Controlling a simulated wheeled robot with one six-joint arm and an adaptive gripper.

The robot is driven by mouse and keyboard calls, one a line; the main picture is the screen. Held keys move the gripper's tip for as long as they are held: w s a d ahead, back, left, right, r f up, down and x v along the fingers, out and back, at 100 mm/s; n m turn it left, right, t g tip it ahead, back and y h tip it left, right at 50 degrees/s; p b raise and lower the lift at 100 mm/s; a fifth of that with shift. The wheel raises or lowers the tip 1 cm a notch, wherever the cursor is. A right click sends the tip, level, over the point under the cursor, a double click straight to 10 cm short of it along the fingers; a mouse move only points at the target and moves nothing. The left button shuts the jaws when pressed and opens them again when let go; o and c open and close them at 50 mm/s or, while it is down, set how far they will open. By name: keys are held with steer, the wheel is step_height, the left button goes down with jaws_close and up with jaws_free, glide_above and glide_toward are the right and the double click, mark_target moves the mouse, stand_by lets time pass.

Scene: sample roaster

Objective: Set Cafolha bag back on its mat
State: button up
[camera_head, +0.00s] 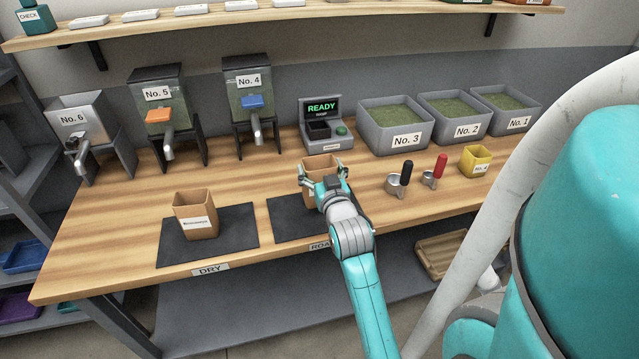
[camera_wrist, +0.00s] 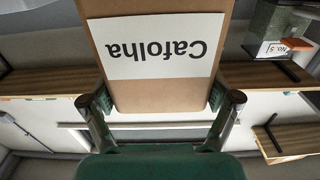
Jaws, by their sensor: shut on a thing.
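The Cafolha bag (camera_wrist: 155,90) is a brown open-topped bag with a white label, which reads upside down in the wrist view. In the head view the bag (camera_head: 320,163) shows behind my gripper (camera_head: 324,186), which is shut on it. It stands upright at the back of the right dark mat (camera_head: 285,220); my gripper and arm hide its lower part, so I cannot tell whether it touches the mat or is held above it. That mat's front tag is partly hidden and begins "ROA".
A similar brown bag (camera_head: 195,213) stands on the left dark mat (camera_head: 235,238), tagged DRY. A small machine (camera_head: 325,125) reading READY stands just behind the held bag. Two scoops (camera_head: 398,180) and a yellow cup (camera_head: 476,160) are to the right. Bare wood lies between the mats.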

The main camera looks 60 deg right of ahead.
steer(key=shift+f, duration=2.05)
steer(key=shift+f, duration=0.1)
steer(key=o, duration=1)
steer(key=shift+o, duration=0.2)
